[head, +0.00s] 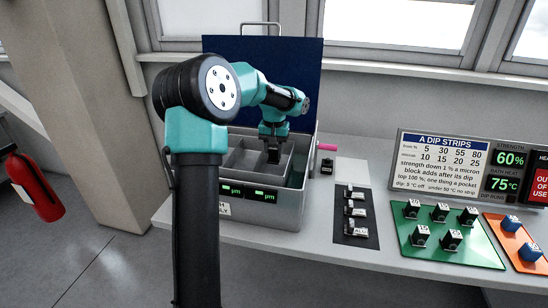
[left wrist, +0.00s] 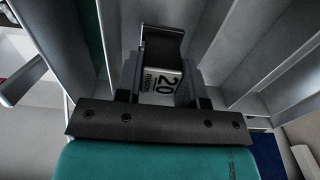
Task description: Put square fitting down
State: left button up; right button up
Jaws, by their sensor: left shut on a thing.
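My left gripper (head: 273,156) points down into the grey compartmented bath box (head: 288,217), coming in from above. In the left wrist view, the gripper (left wrist: 158,85) is shut on a dark, square-sided fitting (left wrist: 161,82) with a white face reading "20 micron". The fitting is between the two fingers, with grey divider walls around it. In the head view the fitting is hard to tell from the dark fingers. Whether it touches the pocket floor cannot be told. My right gripper is not in view.
The box's blue lid (head: 307,85) stands open behind. To the right are a black strip (head: 356,232) with several small blocks, a green mat (head: 455,252) with several more, an orange mat (head: 508,262) and a sign (head: 440,160). A pink-handled item (head: 326,147) is beside the box.

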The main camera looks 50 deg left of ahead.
aim_at(274, 157)
pick_arm(q)
jog(key=shift+f, duration=1.9)
jog(key=shift+f, duration=0.1)
jog(key=o, duration=1)
jog(key=shift+o, duration=0.2)
notch_tip(274, 157, up, 12)
jog(key=shift+r, duration=0.15)
